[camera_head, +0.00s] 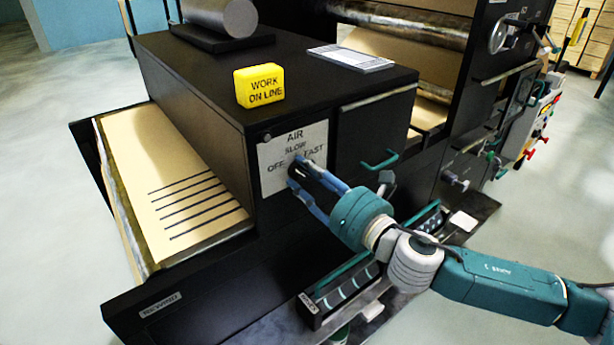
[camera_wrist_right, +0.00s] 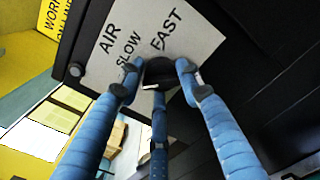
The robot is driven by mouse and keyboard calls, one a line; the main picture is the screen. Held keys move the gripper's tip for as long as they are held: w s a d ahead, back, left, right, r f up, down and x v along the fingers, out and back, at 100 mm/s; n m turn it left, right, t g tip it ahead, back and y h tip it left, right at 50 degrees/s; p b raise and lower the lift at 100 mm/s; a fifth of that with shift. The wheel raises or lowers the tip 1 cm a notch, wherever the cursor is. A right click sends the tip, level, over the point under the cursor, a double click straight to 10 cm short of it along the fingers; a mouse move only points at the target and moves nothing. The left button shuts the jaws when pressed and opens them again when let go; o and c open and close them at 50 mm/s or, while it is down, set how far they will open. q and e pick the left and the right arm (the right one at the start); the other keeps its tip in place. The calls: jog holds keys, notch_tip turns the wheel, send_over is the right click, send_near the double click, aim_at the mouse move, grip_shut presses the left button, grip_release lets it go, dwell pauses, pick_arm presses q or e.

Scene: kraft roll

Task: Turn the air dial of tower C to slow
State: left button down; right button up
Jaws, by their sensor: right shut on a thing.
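The air dial is a black knob (camera_wrist_right: 159,70) on a pale plate (camera_head: 306,140) marked AIR, SLOW, OFF and FAST. The plate is on the end face of a black machine housing. My right gripper (camera_head: 299,168) has its blue fingers shut around the knob. In the right wrist view the fingers (camera_wrist_right: 155,85) sit around the knob, below the words SLOW and FAST. The OFF word is hidden there. A small pale mark shows at the knob's lower edge, but I cannot tell which word the dial points at. My left gripper is not in view.
A yellow WORK ON LINE block (camera_head: 259,86) and a printed sheet (camera_head: 351,59) lie on top of the housing. A green handle (camera_head: 379,161) sticks out right of the plate. A low rack (camera_head: 345,288) lies beneath my right arm. Brown paper (camera_head: 170,180) runs at the left.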

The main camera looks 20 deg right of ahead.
jog(key=m, duration=0.4)
jog(key=shift+w+d+r+m, duration=0.1)
jog(key=shift+d+m, duration=0.05)
jog(key=shift+m, duration=0.15)
jog(key=m, duration=0.4)
jog(key=shift+m+p, duration=0.3)
jog(key=shift+m, duration=0.1)
jog(key=o, duration=1.1)
jog(key=shift+d, duration=0.1)
jog(key=shift+f, duration=0.2)
jog(key=shift+s+d, duration=0.1)
jog(key=shift+s, duration=0.45)
jog(key=shift+v, duration=5.45)
jog(key=shift+d, duration=0.1)
